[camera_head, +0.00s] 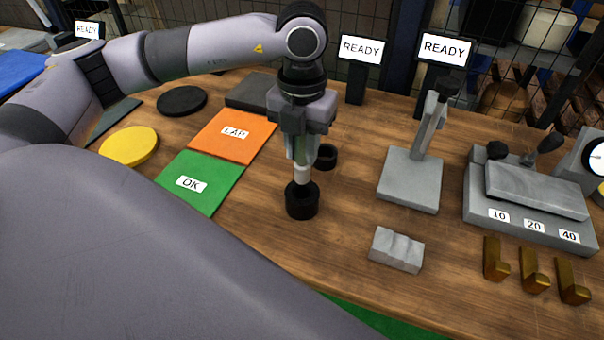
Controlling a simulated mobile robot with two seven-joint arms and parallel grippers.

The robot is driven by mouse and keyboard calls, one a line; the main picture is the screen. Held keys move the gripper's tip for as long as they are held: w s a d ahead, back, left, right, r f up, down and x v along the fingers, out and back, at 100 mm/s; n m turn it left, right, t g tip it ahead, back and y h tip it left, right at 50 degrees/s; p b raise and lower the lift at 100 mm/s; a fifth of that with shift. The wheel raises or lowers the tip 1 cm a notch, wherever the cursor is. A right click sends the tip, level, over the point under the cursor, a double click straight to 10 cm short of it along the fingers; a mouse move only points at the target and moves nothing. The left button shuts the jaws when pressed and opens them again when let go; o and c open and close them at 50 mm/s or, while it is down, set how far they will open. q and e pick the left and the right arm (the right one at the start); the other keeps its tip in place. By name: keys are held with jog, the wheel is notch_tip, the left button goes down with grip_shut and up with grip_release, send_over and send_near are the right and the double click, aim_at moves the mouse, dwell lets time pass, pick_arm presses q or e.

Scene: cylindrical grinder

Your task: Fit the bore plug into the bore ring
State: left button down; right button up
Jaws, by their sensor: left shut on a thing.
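My left gripper (302,155) comes down from above and is shut on the bore plug (302,174), a small pale grey cylinder pointing downward. A black bore ring (301,206) stands on the wooden table directly under the plug. The plug's lower end shows at the dark top of this ring. I cannot tell whether it is inside the bore or just above it. A second, smaller black ring (326,157) stands just behind and to the right of the gripper, partly hidden by it. My right gripper is not in view.
A grey notched block (396,250) and a grey stand (409,181) lie to the right. Farther right are a numbered fixture (520,220) and brass pieces (533,281). Orange LAP (234,150) and green OK (172,170) mats lie left. My own arm covers the lower left.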

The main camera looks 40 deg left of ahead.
aim_at(302, 177)
pick_arm(q)
notch_tip(302, 177, down, 7)
jog(key=shift+f, duration=0.2)
jog(key=shift+f, duration=0.1)
jog(key=shift+f, duration=0.15)
jog(key=c, duration=0.9)
grip_release()
